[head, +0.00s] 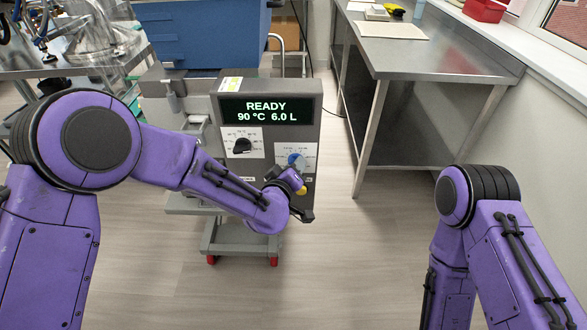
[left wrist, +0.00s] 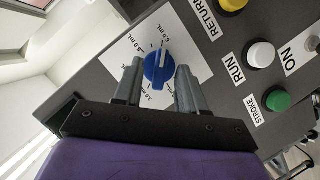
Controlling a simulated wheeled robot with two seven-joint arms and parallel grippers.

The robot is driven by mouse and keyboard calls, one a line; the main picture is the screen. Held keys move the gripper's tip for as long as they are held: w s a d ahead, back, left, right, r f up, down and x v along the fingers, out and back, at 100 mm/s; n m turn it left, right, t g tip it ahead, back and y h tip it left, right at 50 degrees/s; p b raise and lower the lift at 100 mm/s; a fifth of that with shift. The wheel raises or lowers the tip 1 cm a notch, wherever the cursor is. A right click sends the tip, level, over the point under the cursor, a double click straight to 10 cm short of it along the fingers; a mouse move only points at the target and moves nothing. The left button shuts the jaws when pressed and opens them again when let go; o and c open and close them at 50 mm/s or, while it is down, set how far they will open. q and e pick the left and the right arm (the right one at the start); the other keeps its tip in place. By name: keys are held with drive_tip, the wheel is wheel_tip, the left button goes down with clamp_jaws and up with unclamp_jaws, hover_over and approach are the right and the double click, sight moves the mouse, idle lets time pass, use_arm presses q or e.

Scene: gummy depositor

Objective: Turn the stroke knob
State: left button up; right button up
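The stroke knob is a blue dial (head: 295,160) with a white pointer line, on a white mL scale plate on the depositor's panel. In the left wrist view the blue knob (left wrist: 158,66) sits between the two fingertips of my left gripper (left wrist: 160,72). The fingers are apart, one on each side, with narrow gaps beside the knob; I see no clear contact. In the head view my left gripper (head: 291,180) is just below the knob and partly hidden by its own wrist. My right gripper is out of view.
The panel also has a black temperature knob (head: 242,146) and a display (head: 266,111) reading READY, 90 °C, 6.0 L. Yellow, white RUN (left wrist: 260,54) and green STROKE (left wrist: 278,100) buttons sit beside the blue knob. A steel table (head: 432,60) stands at right.

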use_arm(q)
drive_tip(key=b+v, duration=0.1)
drive_tip(key=v, duration=0.9)
drive_tip(key=shift+s, duration=0.25)
drive_tip(key=shift+a, duration=0.1)
drive_tip(key=s+a+f+g+y, duration=0.3)
drive_tip(key=s+a+f, duration=0.2)
drive_tip(key=a+f, duration=0.45)
drive_tip(key=s+a+f+g+y, duration=0.25)
drive_tip(key=s+a+f, duration=0.45)
drive_tip(key=f, duration=0.4)
drive_tip(key=s+a+f+g+y, duration=0.1)
drive_tip(key=s+a+f, duration=0.3)
drive_tip(key=s, duration=0.4)
drive_tip(key=s+a+f+g+y, duration=0.1)
drive_tip(key=s+a+f+g, duration=0.3)
drive_tip(key=s, duration=0.5)
drive_tip(key=shift+a+f+n, duration=0.4)
drive_tip(key=shift+a+f, duration=0.2)
drive_tip(key=shift+a, duration=0.35)
